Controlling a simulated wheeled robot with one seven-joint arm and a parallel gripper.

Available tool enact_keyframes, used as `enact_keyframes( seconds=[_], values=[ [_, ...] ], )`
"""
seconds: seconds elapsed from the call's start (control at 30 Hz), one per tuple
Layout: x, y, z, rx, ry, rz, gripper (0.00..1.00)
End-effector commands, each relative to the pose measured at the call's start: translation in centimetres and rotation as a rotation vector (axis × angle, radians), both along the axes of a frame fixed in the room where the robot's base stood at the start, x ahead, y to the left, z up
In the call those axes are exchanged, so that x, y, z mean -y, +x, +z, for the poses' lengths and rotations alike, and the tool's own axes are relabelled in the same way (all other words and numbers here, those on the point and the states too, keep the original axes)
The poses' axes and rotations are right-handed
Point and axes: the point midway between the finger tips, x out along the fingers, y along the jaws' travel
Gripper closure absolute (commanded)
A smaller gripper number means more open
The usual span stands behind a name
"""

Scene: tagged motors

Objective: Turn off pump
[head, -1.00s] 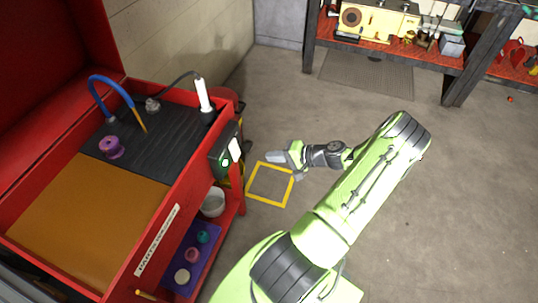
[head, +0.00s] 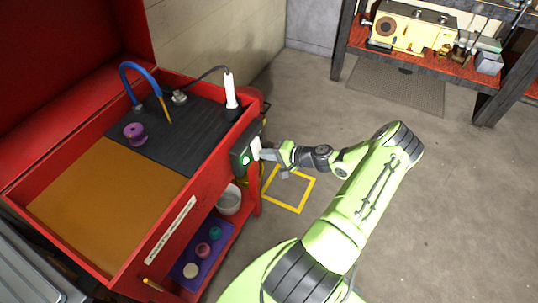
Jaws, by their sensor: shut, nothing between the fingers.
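The pump switch box (head: 243,157) is a dark box on the right outer side of the red parts washer (head: 163,222). It has a lit green button (head: 246,160) and a white plate or switch (head: 255,147) beside it. My gripper (head: 264,155) is shut and empty. Its tip is right beside the white part, at its right edge in the picture; I cannot tell whether they touch. The blue hose with an orange nozzle (head: 165,108) stands over the dark part of the basin.
Below are a white bucket (head: 229,199) and a purple mat (head: 187,274) with several small round parts. A yellow floor square (head: 308,196) lies beneath my arm. Open floor lies to the right.

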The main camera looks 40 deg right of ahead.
Motion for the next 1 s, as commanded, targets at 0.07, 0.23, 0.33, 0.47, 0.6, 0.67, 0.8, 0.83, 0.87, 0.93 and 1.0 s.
enact_keyframes(
  seconds=[0.07,0.23,0.33,0.47,0.6,0.67,0.8,0.83,0.87,0.93,1.0],
  values=[
    [-0.1,0.3,-0.9,0.035,0.015,0.0,1.0],
    [-0.2,0.5,-0.5,0.063,0.024,0.001,1.0],
    [-0.2,0.5,-0.4,0.062,0.023,0.001,1.0],
    [-0.2,0.5,0.1,0.062,0.023,0.002,1.0],
    [-0.2,0.5,0.9,0.063,0.023,0.002,1.0],
    [-0.2,0.5,1.2,0.064,0.024,0.002,1.0],
    [-0.3,0.6,1.4,0.067,0.024,0.002,1.0],
    [-0.3,0.6,1.4,0.067,0.024,0.002,1.0],
    [-0.3,0.6,1.4,0.067,0.024,0.002,1.0],
    [-0.3,0.6,1.4,0.068,0.024,0.002,1.0],
    [-0.3,0.6,1.4,0.068,0.025,0.003,1.0]
  ],
)
